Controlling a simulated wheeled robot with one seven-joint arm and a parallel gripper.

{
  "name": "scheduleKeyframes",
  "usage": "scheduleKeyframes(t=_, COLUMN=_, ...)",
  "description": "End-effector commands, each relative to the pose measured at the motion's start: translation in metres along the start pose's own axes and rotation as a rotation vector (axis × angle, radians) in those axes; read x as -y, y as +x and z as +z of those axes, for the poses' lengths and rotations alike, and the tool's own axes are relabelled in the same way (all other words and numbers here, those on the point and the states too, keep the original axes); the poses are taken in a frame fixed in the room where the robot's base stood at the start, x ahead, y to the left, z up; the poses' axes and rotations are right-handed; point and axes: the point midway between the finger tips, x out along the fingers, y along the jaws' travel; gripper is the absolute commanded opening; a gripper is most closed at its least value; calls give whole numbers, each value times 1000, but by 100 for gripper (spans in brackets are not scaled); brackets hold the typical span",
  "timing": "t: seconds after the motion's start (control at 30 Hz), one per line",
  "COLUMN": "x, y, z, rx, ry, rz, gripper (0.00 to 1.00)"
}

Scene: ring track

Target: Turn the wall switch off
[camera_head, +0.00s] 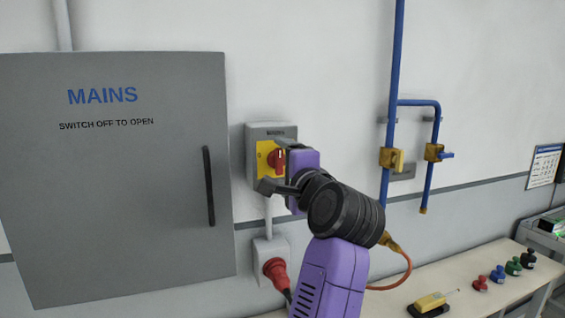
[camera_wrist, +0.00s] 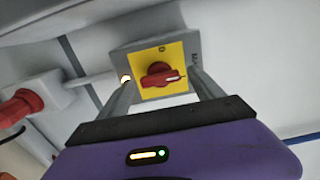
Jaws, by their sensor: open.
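The wall switch (camera_head: 264,145) is a grey box with a yellow plate and a red rotary knob (camera_head: 277,160), on the wall right of the grey MAINS cabinet (camera_head: 115,175). In the wrist view the red knob (camera_wrist: 161,75) lies between and beyond my two fingers, its white mark toward the right. My gripper (camera_head: 273,170) is open in front of the switch, and its fingers (camera_wrist: 160,90) show on either side of the yellow plate. The fingers appear apart from the knob. My gripper partly hides the switch's right side in the head view.
A red plug (camera_head: 275,270) sits in a socket below the switch. Blue pipes (camera_head: 397,90) with yellow valves (camera_head: 391,159) run on the wall to the right. A bench (camera_head: 470,283) at lower right bears a yellow device (camera_head: 430,302) and several coloured knobs. The cabinet has a black handle (camera_head: 209,186).

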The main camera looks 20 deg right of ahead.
Motion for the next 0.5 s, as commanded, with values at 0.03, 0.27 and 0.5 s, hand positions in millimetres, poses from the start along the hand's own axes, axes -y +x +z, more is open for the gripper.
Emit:
scheduleKeyframes(t=0.03, x=0, y=2, z=0, rx=0, ry=0, rz=1, gripper=76)
scheduleKeyframes(t=0.27, x=0, y=2, z=0, rx=0, ry=-1, rz=0, gripper=76)
scheduleKeyframes(t=0.5, x=0, y=2, z=0, rx=-1, ry=-1, rz=0, gripper=31)
